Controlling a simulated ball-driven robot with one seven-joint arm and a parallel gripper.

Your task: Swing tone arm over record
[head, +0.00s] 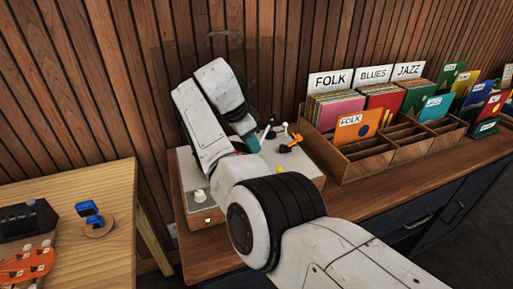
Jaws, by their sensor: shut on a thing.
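The turntable (185,166), a light-topped box with a wooden base, stands on the wooden counter, mostly hidden behind my arm. My gripper (266,132), with dark fingers beyond a teal part, is low over its far right side. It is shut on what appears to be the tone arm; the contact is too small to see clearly. A small orange and black piece (290,143) and a white-tipped post show just right of the fingers. The record is hidden by my arm; a small yellow spot (279,169) shows near the deck's middle.
A wooden record rack (360,166) with FOLK, BLUES and JAZZ signs stands close to the right. The slatted wall is close behind.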

